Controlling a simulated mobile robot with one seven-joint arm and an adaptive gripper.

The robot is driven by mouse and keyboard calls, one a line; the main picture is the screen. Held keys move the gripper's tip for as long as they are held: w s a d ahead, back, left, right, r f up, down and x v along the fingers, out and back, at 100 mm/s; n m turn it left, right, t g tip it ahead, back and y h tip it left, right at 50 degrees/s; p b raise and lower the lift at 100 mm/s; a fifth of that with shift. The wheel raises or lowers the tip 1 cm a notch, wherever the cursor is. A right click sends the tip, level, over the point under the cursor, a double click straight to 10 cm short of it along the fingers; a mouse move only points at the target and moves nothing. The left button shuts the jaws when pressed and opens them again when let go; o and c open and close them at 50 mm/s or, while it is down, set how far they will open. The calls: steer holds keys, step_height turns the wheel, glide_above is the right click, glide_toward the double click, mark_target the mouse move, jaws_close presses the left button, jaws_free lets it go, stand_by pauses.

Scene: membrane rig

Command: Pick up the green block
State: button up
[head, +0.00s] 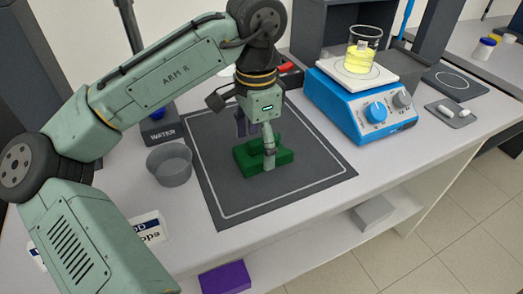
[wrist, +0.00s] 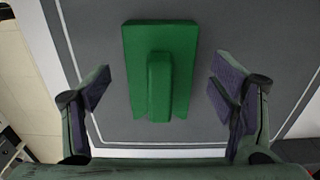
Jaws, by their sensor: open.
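The green block (head: 281,156) lies on the dark grey mat (head: 310,180) on the bench. It has a wide base with a narrower raised part on top, as the wrist view (wrist: 160,60) shows. My gripper (head: 257,140) is right over the block in the head view and hides part of it. In the wrist view my gripper's fingers (wrist: 160,88) are spread wide, one to each side of the block's raised part. Nothing is between the finger pads except the block below, and no contact shows.
A blue hotplate (head: 345,108) carries a beaker of yellow liquid (head: 361,60) right of the mat. A grey cup (head: 170,167) stands left of the mat. A WATER-labelled holder (head: 160,132) stands behind the cup. A purple box (head: 225,277) sits below the bench top.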

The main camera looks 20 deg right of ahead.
steer(key=shift+c, duration=0.5)
steer(key=c, duration=1.3)
